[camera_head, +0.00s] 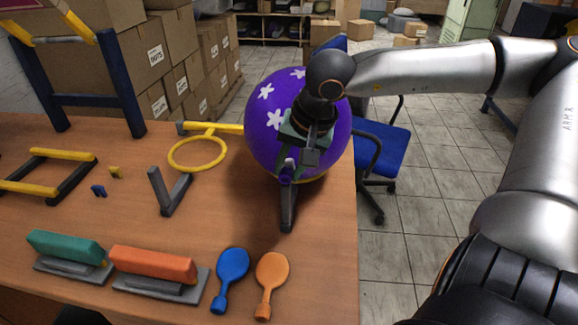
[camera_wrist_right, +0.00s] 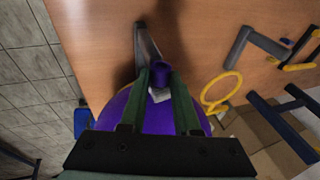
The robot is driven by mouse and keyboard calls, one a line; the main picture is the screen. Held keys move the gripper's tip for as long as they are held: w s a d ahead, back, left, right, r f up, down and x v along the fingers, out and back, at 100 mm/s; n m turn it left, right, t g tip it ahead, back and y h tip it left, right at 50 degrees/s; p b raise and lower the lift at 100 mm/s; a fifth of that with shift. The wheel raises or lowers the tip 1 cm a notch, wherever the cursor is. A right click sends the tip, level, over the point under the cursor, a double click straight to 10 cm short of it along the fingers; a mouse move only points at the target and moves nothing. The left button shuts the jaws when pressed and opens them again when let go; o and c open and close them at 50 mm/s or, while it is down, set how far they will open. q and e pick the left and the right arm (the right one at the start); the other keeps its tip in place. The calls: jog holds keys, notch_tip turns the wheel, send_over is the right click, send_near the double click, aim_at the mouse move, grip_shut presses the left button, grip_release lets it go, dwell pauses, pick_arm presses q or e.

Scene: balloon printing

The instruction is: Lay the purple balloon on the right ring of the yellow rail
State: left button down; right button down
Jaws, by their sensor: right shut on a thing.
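The purple balloon (camera_head: 262,137) with white flowers is at the right end of the table, over the right part of the yellow rail (camera_head: 228,128). My right gripper (camera_head: 290,165) is shut on its neck, which points toward the front of the table. The wrist view shows the neck (camera_wrist_right: 159,74) between the fingers, with the balloon's body (camera_wrist_right: 115,112) behind them. The right ring is mostly hidden by the balloon; a sliver of yellow (camera_head: 319,178) shows at its lower edge. I cannot tell whether the balloon rests on it. The left ring (camera_head: 197,153) is empty.
Dark V-shaped supports (camera_head: 168,190) stand below the rail. A green-handled block (camera_head: 68,249), an orange-handled block (camera_head: 152,264), a blue paddle (camera_head: 231,268) and an orange paddle (camera_head: 272,272) lie in front. A blue chair (camera_head: 383,145) stands beyond the table's right edge.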

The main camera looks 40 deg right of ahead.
jog(key=shift+s+f+b, duration=0.1)
jog(key=shift+f+b, duration=0.15)
jog(key=shift+b, duration=0.1)
dwell(0.4)
jog(key=c, duration=0.6)
grip_release()
jog(key=shift+o, duration=0.2)
jog(key=shift+r, duration=0.4)
jog(key=v, duration=1.1)
jog(key=shift+s+r+p, duration=0.2)
jog(key=shift+r+p, duration=0.15)
jog(key=shift+p, duration=0.1)
